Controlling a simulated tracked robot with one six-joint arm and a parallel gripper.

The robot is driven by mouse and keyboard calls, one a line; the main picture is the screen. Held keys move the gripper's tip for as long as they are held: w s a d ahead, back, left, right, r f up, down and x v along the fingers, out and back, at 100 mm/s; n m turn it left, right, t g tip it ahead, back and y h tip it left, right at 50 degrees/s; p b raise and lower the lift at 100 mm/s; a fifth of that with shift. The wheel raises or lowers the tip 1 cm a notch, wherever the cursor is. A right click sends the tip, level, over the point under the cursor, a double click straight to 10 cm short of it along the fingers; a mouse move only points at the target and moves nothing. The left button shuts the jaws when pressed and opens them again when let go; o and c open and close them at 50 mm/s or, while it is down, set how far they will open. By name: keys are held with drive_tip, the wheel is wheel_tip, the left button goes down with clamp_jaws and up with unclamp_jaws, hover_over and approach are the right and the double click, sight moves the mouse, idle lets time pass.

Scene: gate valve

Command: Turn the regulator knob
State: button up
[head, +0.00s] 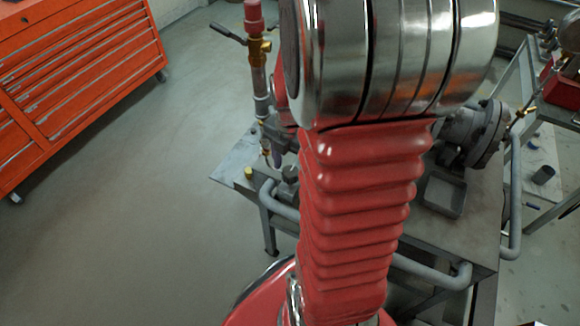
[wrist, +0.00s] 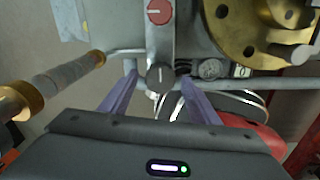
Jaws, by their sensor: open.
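In the wrist view, a dark round knob (wrist: 160,76) with a pale pointer mark sits on a grey upright plate. A red round knob (wrist: 159,11) with a light mark is above it on the same plate. I cannot tell from labels which is the regulator knob. My gripper (wrist: 158,80) is open, its two purple-grey fingers on the left and right of the dark knob in the picture. Nothing is held, and I see no finger touching the knob; the depth gap is unclear.
A small gauge (wrist: 210,69) and a large brass flange (wrist: 250,25) are right of the knobs. In the head view, a metal workbench (head: 470,215) carries pipework; an orange tool cabinet (head: 75,75) stands left, with open floor between.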

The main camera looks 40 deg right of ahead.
drive_tip(key=shift+f, duration=0.4)
drive_tip(key=shift+c, duration=0.2)
drive_tip(key=c, duration=1)
